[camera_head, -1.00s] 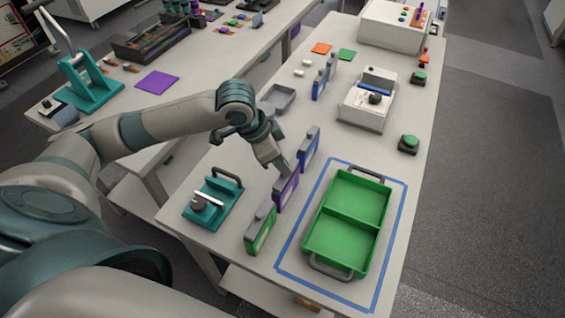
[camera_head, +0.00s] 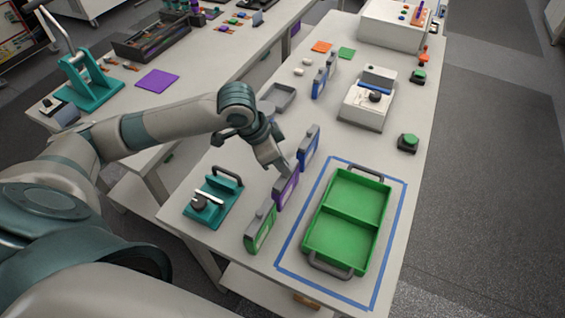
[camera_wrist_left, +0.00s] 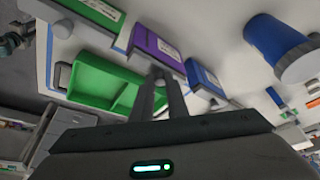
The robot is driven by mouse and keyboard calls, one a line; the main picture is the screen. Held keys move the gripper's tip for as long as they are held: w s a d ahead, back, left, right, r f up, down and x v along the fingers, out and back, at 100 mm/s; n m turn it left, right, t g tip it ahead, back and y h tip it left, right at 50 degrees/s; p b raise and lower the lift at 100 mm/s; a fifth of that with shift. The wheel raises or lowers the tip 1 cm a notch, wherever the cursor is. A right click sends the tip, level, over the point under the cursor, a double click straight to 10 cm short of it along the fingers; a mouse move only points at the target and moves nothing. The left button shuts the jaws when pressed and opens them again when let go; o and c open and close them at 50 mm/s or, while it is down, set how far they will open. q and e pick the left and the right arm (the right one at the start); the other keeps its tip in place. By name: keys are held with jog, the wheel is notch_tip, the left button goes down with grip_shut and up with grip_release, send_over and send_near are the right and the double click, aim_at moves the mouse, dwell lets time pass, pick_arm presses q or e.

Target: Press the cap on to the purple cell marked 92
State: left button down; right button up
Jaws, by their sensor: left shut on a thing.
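The purple cell (camera_head: 287,190) stands upright on the table between a green cell (camera_head: 260,228) and a blue cell (camera_head: 309,147). Its number is too small to read. My left gripper (camera_head: 284,168) is at the top of the purple cell, shut on a small grey piece that looks like the cap. In the left wrist view, the closed fingers (camera_wrist_left: 168,95) reach to a small grey piece (camera_wrist_left: 157,74) beside the purple cell (camera_wrist_left: 150,48). I cannot tell whether the cap is seated. My right gripper is not in view.
A green two-part tray (camera_head: 342,222) lies inside a blue taped outline to the right. A teal fixture (camera_head: 212,203) with a handle stands left of the cells. A grey dish (camera_head: 278,98) and a white device (camera_head: 368,105) are further back.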

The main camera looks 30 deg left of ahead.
pick_arm(q)
jog(key=c, duration=1.2)
grip_release()
jog(key=shift+r, duration=0.15)
jog(key=shift+r+p, duration=2.2)
jog(key=shift+p, duration=0.65)
jog(key=shift+r, duration=1.15)
grip_shut()
jog(key=shift+f+b, duration=0.95)
jog(key=shift+f, duration=1.9)
